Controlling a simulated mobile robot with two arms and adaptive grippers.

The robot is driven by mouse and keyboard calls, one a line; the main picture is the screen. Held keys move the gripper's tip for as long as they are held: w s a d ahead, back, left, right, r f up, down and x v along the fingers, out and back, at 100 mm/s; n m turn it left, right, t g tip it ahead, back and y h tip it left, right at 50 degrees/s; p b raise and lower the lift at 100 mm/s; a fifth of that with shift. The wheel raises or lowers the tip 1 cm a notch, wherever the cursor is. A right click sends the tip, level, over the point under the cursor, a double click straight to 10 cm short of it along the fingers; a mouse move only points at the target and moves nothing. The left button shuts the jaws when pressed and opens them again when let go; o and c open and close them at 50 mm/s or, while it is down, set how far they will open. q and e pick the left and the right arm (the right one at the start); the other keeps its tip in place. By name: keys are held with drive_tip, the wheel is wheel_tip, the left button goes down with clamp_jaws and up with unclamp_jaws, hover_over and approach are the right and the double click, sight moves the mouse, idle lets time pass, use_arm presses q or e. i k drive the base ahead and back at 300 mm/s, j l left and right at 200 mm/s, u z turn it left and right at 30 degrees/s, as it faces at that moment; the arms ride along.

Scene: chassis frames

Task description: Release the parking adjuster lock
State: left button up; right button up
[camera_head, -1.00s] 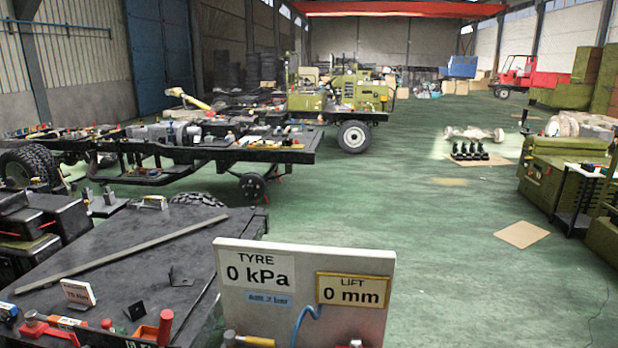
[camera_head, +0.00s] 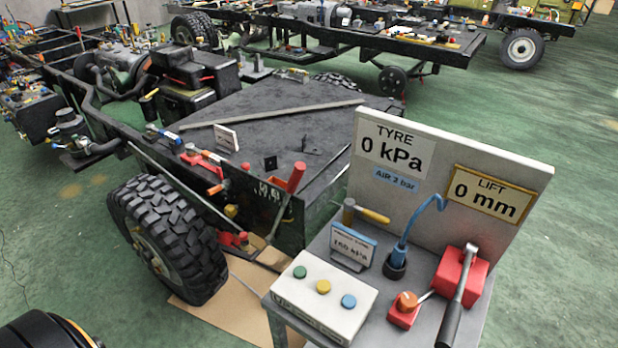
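I cannot tell for sure which part is the parking adjuster lock; no label I can read names it. On the near side of the dark chassis (camera_head: 262,112) are several small fittings, including a red-handled lever (camera_head: 205,160), an orange-tipped part (camera_head: 215,189) and an upright red cylinder (camera_head: 295,178). Low by the large black tyre (camera_head: 170,240) is a small red part (camera_head: 232,240), partly hidden by the frame. Neither of my grippers shows in the view.
A grey stand (camera_head: 410,325) at the right holds a button box (camera_head: 322,298), a red block with a lever (camera_head: 460,275), a hammer (camera_head: 365,213) and a panel (camera_head: 440,165) reading 0 kPa and 0 mm. Green floor (camera_head: 60,225) is clear at the left.

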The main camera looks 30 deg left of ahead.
sight(227, 184)
drive_tip(key=u, duration=1.45)
